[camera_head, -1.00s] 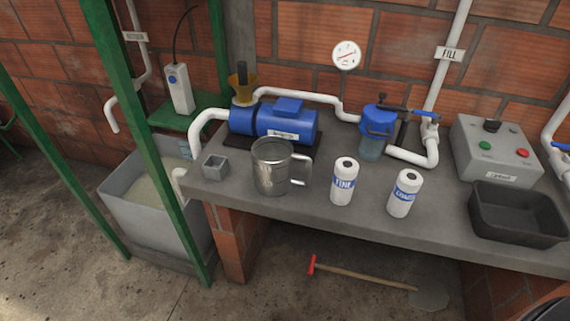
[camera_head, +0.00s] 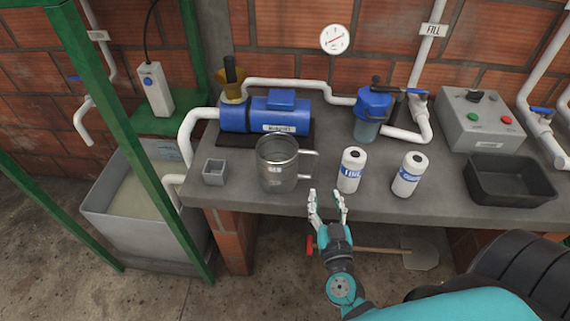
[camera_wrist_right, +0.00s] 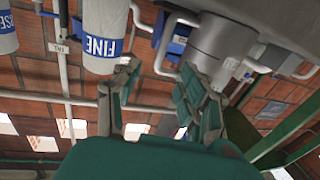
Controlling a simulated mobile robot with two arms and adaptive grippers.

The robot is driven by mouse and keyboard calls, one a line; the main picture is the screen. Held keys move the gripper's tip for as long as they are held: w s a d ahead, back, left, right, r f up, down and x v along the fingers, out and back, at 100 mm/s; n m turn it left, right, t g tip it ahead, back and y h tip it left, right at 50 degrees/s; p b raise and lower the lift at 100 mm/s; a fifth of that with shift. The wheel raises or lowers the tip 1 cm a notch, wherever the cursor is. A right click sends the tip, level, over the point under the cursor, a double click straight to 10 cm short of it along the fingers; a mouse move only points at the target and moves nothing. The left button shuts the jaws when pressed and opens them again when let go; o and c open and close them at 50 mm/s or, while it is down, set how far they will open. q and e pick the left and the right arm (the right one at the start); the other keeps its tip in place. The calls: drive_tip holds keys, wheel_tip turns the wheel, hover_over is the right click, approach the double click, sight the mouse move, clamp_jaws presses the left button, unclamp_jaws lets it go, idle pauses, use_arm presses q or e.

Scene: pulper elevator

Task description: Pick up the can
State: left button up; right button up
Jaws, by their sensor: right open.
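The can is a grey metal mug-like vessel with a side handle (camera_head: 277,170), upright on the grey bench. Its handle points right, toward the white cartridge marked FINE (camera_head: 351,170). My right gripper (camera_head: 326,194) is open and empty at the bench's front edge, below and right of the can, apart from its handle. In the right wrist view, the open fingers (camera_wrist_right: 160,74) point toward the gap between the can (camera_wrist_right: 222,45) and the FINE cartridge (camera_wrist_right: 104,35). My left gripper is not in view.
A second white cartridge (camera_head: 408,175) stands right of the FINE one. A small grey box (camera_head: 214,172) stands left of the can. Behind are a blue pump (camera_head: 280,113) and a blue filter housing (camera_head: 372,105). A black tray (camera_head: 484,190) sits at the right.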

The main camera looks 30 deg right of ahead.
sight(315, 165)
drive_tip(key=x, duration=0.7)
drive_tip(key=shift+p, duration=0.4)
drive_tip(key=shift+x, duration=2.75)
drive_tip(key=shift+a+f, duration=0.15)
drive_tip(key=shift+a, duration=0.1)
drive_tip(key=shift+c, duration=0.3)
clamp_jaws()
